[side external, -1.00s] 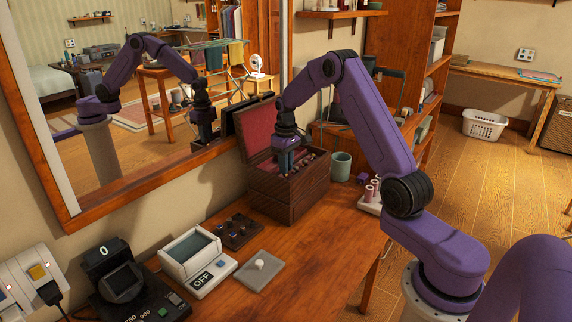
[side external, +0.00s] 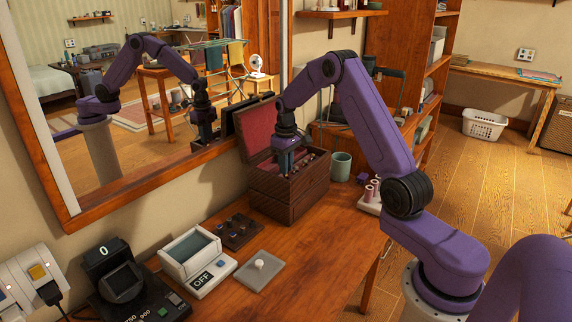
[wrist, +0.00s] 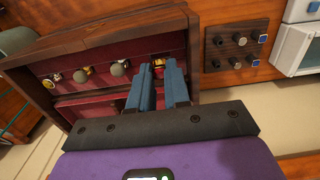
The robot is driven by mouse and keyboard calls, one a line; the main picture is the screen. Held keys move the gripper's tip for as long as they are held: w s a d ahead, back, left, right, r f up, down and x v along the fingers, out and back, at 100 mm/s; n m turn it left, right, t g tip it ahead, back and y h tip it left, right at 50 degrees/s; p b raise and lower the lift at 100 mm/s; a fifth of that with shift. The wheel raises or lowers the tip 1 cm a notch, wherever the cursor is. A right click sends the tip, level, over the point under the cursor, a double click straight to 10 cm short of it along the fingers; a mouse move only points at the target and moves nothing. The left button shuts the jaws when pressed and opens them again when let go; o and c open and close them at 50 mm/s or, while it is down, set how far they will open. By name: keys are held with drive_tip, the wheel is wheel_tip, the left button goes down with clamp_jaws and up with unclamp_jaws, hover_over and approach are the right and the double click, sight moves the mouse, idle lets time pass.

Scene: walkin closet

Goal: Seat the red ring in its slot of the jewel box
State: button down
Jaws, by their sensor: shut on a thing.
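The open wooden jewel box (side external: 276,207) stands on the table against the mirror, its red-lined lid raised. My gripper (side external: 287,172) points down into it in the side view. In the wrist view my gripper (wrist: 159,66) has its blue fingers over the right end of the box's slotted row. A small gold and red piece, the red ring (wrist: 158,70), shows between the fingertips, which are shut on it. The fingers partly hide the ring and its slot. I cannot tell whether the ring is down in the slot.
In the same row are a gold piece (wrist: 48,83) and two round-topped pieces (wrist: 81,76) (wrist: 118,68). A dark tray (side external: 238,231) with several small pieces, an open-topped device marked OFF (side external: 205,279) and a grey lidlike plate (side external: 259,271) lie left of the box. A green cup (side external: 341,166) stands behind right.

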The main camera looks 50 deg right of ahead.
drive_tip(key=shift+f, duration=1.05)
idle(1.4)
drive_tip(key=c, duration=1)
unclamp_jaws()
wheel_tip(320, 180, up, 18)
drive_tip(key=shift+f, duration=0.25)
drive_tip(key=shift+a, duration=0.1)
